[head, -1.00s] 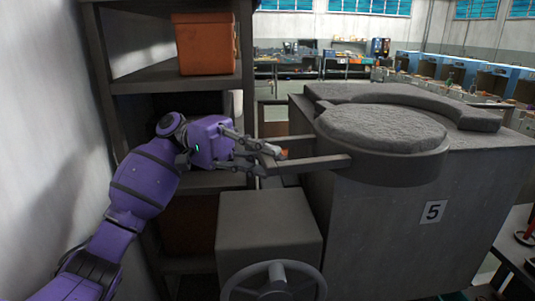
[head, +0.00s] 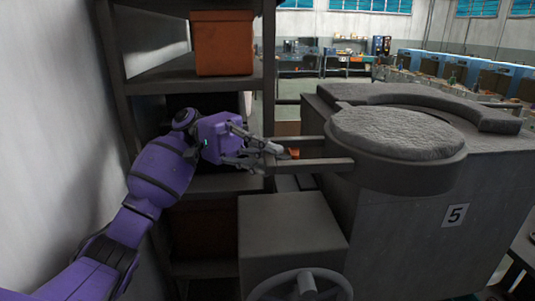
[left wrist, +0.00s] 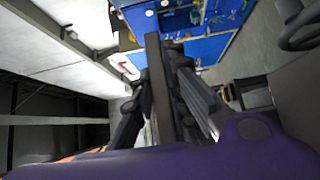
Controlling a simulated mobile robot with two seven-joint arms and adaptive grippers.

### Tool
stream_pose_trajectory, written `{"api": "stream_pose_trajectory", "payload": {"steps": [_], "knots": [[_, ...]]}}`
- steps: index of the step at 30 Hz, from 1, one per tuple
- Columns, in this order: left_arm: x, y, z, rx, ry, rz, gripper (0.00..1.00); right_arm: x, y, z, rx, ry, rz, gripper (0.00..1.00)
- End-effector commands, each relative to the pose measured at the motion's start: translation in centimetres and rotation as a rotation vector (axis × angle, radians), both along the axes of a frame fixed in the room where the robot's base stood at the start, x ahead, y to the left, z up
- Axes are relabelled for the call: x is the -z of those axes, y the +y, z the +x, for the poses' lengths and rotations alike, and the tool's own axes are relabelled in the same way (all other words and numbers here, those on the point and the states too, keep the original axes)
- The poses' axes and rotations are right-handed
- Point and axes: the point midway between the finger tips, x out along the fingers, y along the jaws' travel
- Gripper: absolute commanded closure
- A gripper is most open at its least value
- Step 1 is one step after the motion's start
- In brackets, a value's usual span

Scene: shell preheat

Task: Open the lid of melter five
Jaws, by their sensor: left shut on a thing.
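The melter (head: 420,225) is a large grey box marked with a 5 on its front, at the right of the head view. Its round, rough-topped lid (head: 395,133) lies level at the melter's left front, beside a raised curved piece. A handle (head: 318,166) of dark bars reaches left from the lid. My left gripper (head: 270,158) is at the handle's left end and shut on it. In the left wrist view, a dark handle bar (left wrist: 157,85) runs between my left fingers. The fingers partly hide the handle's end. My right gripper is not in view.
A dark shelf rack (head: 190,82) with an orange bin (head: 224,43) stands behind my left arm. A grey box (head: 290,232) with a handwheel (head: 303,286) stands below the handle. Benches and blue machines stand far behind.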

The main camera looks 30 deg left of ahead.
Motion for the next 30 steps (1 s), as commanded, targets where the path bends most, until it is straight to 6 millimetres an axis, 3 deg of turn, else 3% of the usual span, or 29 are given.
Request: {"api": "stream_pose_trajectory", "payload": {"steps": [8, 9, 13, 23, 30], "knots": [[-0.2, 0.1, 0.1, -0.003, 0.002, -0.003, 1.0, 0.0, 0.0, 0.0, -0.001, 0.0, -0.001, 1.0], [-0.2, 0.1, 0.1, -0.003, 0.002, -0.003, 0.83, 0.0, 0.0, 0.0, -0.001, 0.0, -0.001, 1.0], [-0.1, 0.0, 0.0, -0.002, 0.001, -0.002, 0.67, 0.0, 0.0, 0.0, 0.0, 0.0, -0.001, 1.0], [-0.1, 0.2, 0.1, -0.001, 0.001, 0.0, 0.67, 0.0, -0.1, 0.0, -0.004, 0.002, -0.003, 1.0], [-0.1, 3.5, 0.9, -0.004, 0.002, -0.001, 0.67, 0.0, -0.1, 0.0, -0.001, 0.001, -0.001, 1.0]]}}
